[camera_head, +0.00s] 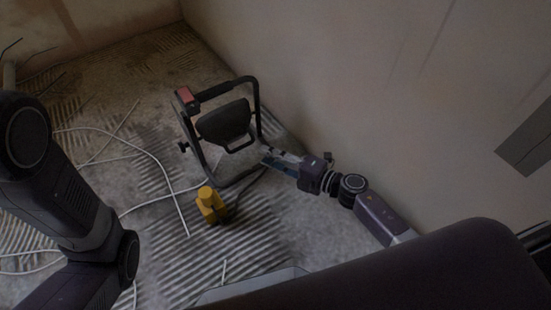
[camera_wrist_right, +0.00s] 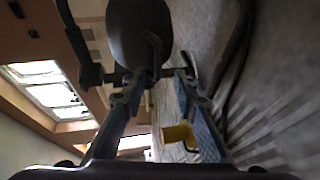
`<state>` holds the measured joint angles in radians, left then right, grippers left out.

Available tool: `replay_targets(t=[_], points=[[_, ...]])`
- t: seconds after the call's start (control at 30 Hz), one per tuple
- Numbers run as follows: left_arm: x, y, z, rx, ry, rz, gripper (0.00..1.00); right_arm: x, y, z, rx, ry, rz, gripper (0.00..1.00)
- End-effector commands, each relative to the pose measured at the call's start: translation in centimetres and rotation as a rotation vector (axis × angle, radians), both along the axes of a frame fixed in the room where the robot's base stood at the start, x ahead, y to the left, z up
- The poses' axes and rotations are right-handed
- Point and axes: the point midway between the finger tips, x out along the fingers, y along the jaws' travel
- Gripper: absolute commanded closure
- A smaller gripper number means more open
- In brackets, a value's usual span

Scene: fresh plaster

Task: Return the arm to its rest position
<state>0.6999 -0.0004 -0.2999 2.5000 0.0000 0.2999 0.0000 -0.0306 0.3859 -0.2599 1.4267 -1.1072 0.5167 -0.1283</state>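My right arm reaches out over the floor in the camera_head view. Its gripper (camera_head: 280,160) is close to the lower right side of a black tube-framed device (camera_head: 225,120) with a dark rounded body and a red part. In the right wrist view the gripper's two fingers (camera_wrist_right: 160,82) stand apart, and I see nothing clamped between them. The dark rounded body of the device (camera_wrist_right: 139,32) shows just past the fingertips; I cannot tell whether they touch it. My left arm shows at the left of the camera_head view, but its gripper is out of view.
A yellow block-like thing (camera_head: 211,205) stands on the ridged floor (camera_head: 165,205), left of and nearer than the right gripper. Loose white cables (camera_head: 155,157) lie across the left of the floor. A plaster wall (camera_head: 350,80) rises close behind my right arm.

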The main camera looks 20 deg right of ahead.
Motion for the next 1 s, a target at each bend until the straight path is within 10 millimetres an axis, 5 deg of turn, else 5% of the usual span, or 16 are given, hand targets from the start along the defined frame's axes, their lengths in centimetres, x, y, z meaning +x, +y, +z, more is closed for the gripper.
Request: replay_targets(t=[0.2, 0.8, 0.87, 1.0], points=[[0.0, 0.0, 0.0, 0.001, 0.0, 0.0, 0.53, -1.5, -1.3, 0.3, 0.0, 0.0, 0.0, 0.73], [0.1, 0.0, 0.1, 0.0, 0.002, 0.0, 0.53, -1.7, -1.3, 0.7, 0.006, -0.002, 0.001, 0.73], [0.4, 0.0, 0.2, 0.0, 0.011, 0.0, 0.53, -1.8, -0.7, 1.7, 0.026, -0.005, 0.007, 0.73], [2.3, 0.1, 0.7, -0.002, 0.06, -0.002, 0.53, -2.8, 2.3, 7.5, 0.162, -0.026, 0.042, 0.73]])
